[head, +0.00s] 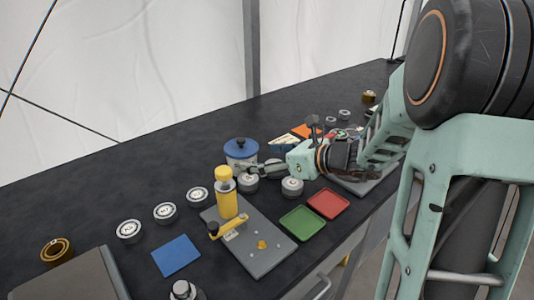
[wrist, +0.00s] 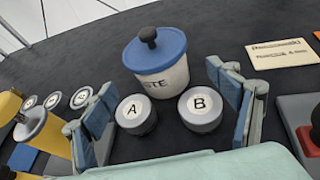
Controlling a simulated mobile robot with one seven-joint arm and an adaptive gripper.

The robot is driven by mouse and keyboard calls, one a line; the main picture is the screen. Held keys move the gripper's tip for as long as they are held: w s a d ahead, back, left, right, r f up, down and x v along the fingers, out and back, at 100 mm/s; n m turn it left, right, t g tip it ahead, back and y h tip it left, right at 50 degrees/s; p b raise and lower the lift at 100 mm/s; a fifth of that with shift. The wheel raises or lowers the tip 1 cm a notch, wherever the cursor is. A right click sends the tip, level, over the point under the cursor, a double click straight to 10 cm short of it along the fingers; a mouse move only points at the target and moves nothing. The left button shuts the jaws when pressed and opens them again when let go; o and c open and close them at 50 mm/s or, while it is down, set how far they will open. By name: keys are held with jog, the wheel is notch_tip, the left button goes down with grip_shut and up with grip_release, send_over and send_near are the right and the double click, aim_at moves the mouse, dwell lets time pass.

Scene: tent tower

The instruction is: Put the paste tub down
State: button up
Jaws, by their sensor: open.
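The paste tub (wrist: 160,72) is white with a blue lid and a black knob, and the letters "STE" show on its side. It stands upright on the dark table, and it also shows in the head view (head: 241,149). My gripper (wrist: 168,103) is open, with its two blue-padded fingers wide apart. The tub is ahead of the fingers, apart from them. Two grey round tins, A (wrist: 135,114) and B (wrist: 200,108), sit between my gripper and the tub. In the head view my gripper (head: 255,170) hides part of the area beside the tub.
A yellow bottle (head: 224,190) stands on a grey board (head: 265,262) in front of the tub. Green (head: 302,222) and red (head: 328,203) trays lie at the right. A blue square (head: 176,255) and several tins are at the left. The table behind the tub is clear.

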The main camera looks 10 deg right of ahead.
aim_at(242, 156)
jog(key=shift+w+a+f, duration=0.3)
jog(key=shift+w+a, duration=0.05)
jog(key=b+x, duration=0.1)
jog(key=x, duration=0.5)
jog(key=shift+w+a, duration=0.15)
jog(key=shift+a, duration=0.1)
jog(key=c, duration=1.5)
jog(key=shift+r, duration=0.15)
jog(key=shift+c, duration=0.7)
